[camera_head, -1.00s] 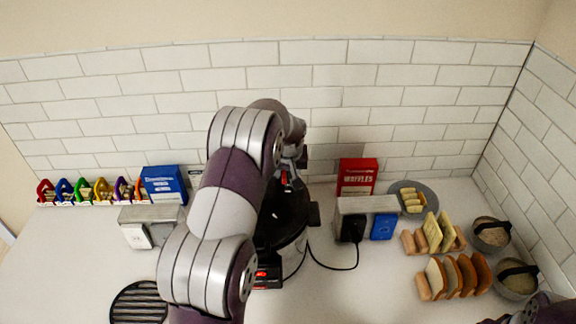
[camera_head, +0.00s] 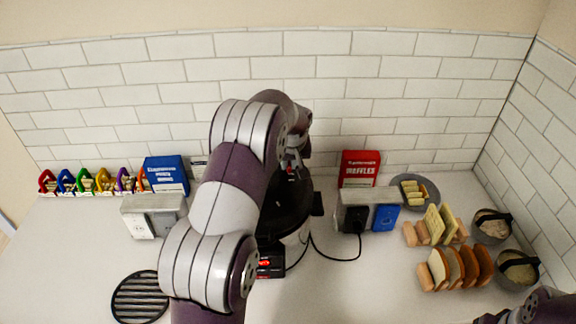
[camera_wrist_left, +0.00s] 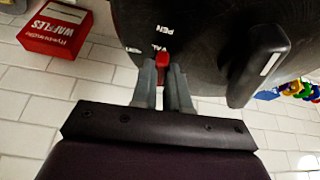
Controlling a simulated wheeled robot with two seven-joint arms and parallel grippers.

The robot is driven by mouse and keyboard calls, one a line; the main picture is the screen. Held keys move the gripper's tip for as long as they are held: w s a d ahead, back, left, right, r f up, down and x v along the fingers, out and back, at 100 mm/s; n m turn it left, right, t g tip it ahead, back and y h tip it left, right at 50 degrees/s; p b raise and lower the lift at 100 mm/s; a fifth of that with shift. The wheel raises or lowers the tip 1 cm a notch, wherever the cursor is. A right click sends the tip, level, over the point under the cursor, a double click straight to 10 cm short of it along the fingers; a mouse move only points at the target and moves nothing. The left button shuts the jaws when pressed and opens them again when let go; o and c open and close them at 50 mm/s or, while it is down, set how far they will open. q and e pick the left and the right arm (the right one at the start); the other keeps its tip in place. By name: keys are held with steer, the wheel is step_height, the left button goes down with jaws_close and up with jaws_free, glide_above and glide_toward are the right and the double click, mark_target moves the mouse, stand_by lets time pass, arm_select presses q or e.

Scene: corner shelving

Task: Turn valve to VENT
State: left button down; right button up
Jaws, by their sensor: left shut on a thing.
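A black cooker lid (camera_head: 284,208) sits on a pot that is partly hidden behind my left arm. A small red valve (camera_wrist_left: 164,60) stands on the lid, near white lettering of which "VAL" and "PEN" can be read. The word VENT is not visible. My left gripper (camera_wrist_left: 166,72) is shut on the red valve, its two fingers on either side of it. In the head view the left gripper (camera_head: 292,170) is small above the lid's far part. My right gripper is out of view; only a piece of my right arm shows at the bottom right corner.
A black lid handle (camera_wrist_left: 262,62) stands right of the fingers in the wrist view. A cable runs from the cooker to an outlet block (camera_head: 352,215). A red waffles box (camera_head: 359,168), bread racks (camera_head: 426,280) and a blue box (camera_head: 166,175) stand around. A black grate (camera_head: 140,298) lies front left.

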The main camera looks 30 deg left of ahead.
arm_select(q)
steer(key=n+b, duration=0.2)
steer(key=b, duration=0.1)
steer(key=shift+w+d+f+g+y, duration=0.25)
steer(key=shift+w+f+g+y, duration=0.05)
steer(key=shift+w+f, duration=0.05)
steer(key=shift+d+r+n+b, duration=0.1)
steer(key=shift+n+b, duration=0.25)
steer(key=shift+n, duration=0.25)
steer(key=shift+w+r+n, duration=0.1)
steer(key=shift+r+n, duration=0.1)
steer(key=shift+n, duration=0.2)
steer(key=shift+w+d+r+n+g+y+p, duration=0.1)
steer(key=shift+r+n+g+y+p, duration=0.15)
steer(key=shift+n+g+p, duration=0.2)
steer(key=n+p, duration=0.1)
steer(key=p, duration=0.2)
steer(key=w+n+g+p, duration=0.1)
steer(key=n+p, duration=0.1)
steer(key=p, duration=0.2)
steer(key=shift+d+n+y, duration=0.15)
steer(key=shift+n+y, duration=0.1)
steer(key=shift+y, duration=0.1)
steer(key=shift+f+n+g+p, duration=0.2)
steer(key=shift+n+g+p, duration=0.1)
steer(key=shift+p, duration=0.35)
steer(key=c, duration=1.1)
jaws_free()
steer(key=shift+a+f, duration=0.1)
steer(key=shift+a, duration=0.1)
